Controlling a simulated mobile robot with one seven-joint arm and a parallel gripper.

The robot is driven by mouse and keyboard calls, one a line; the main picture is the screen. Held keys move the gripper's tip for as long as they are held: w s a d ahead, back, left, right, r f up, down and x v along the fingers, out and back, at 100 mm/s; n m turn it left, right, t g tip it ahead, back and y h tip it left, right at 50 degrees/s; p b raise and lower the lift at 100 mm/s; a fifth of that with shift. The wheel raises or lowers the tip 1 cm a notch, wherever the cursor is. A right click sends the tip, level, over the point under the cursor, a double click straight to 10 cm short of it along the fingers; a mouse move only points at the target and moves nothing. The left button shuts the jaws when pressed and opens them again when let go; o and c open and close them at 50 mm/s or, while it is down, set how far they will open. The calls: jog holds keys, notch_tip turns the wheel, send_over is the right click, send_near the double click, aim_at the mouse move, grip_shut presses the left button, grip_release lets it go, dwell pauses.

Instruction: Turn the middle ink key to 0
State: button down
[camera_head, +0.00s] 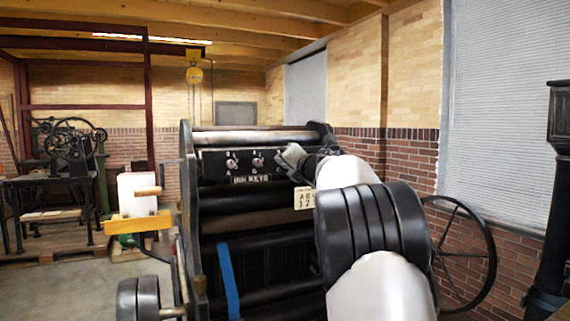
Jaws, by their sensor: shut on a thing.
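The dark ink-key panel (215,168) is on the upper part of the black press, with "INK KEYS" lettered below the keys. Two small light ink keys show on it: the left one (232,162) and another to its right (257,162), which looks like the middle one. Their pointer settings are too small to read. My gripper (284,158) is at the panel, in line with these two keys and just right of them. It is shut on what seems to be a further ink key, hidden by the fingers. It looks apart from the middle key.
My arm covers the press's right side. A small lettered plate (304,198) hangs below my gripper. A blue strip (229,281) lies on the press front. A spoked wheel (463,240) stands at right. A yellow stand (138,223) is left of the press.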

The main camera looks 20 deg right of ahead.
jog(key=c, duration=1.6)
grip_release()
jog(key=shift+s, duration=0.1)
jog(key=s, duration=0.5)
jog(key=s+d+b, duration=0.1)
jog(key=s, duration=0.5)
jog(key=s+d+b, duration=0.1)
jog(key=s, duration=0.5)
jog(key=shift+s+r, duration=0.1)
jog(key=shift+r, duration=0.1)
